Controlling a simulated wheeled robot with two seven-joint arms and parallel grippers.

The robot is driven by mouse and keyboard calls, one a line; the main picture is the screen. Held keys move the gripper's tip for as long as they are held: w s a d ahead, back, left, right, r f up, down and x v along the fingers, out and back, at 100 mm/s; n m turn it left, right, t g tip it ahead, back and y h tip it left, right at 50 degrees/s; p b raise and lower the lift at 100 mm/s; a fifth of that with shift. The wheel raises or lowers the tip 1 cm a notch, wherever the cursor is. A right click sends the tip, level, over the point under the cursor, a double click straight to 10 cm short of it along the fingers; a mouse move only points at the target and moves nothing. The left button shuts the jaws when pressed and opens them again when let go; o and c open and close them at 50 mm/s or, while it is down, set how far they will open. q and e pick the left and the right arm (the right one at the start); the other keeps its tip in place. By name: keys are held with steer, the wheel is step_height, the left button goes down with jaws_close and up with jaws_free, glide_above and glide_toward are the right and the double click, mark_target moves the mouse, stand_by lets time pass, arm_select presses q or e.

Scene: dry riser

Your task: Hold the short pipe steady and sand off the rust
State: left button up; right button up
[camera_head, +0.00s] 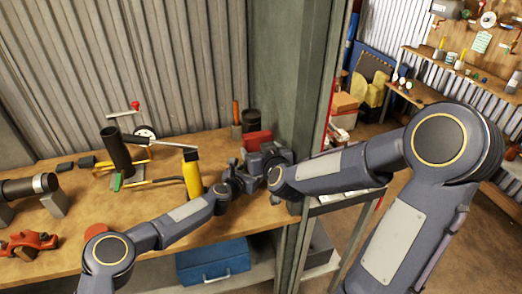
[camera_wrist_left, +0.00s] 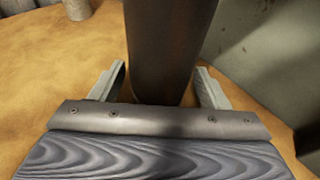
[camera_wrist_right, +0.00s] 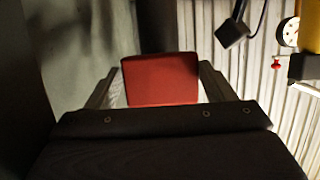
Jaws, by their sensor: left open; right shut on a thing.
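The short pipe (camera_wrist_left: 168,50) is dark with a brownish tint and stands upright in the left wrist view. What looks like its dark top (camera_head: 251,118) shows at the back right of the bench in the head view. My left gripper (camera_wrist_left: 162,88) is open, one finger on each side of the pipe, with gaps visible. In the head view my left gripper (camera_head: 236,180) is low at the bench's right end. My right gripper (camera_wrist_right: 155,90) is shut on a red block (camera_wrist_right: 160,80). The block (camera_head: 257,139) appears in front of the pipe in the head view; contact cannot be told.
A yellow cylinder (camera_head: 192,174) stands left of my left gripper. A dark upright tube (camera_head: 117,152) and a red tool (camera_head: 28,243) are farther left on the wooden bench (camera_head: 75,205). A green steel post (camera_head: 305,100) stands by my right arm. A blue toolbox (camera_head: 213,262) is below.

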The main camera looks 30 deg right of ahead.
arm_select(q)
steer(key=shift+w, duration=0.1)
steer(key=c, duration=0.6)
arm_select(e)
steer(key=shift+s+f, duration=0.1)
steer(key=shift+s+a+f, duration=0.15)
steer(key=shift+s+f, duration=0.5)
stand_by(0.5)
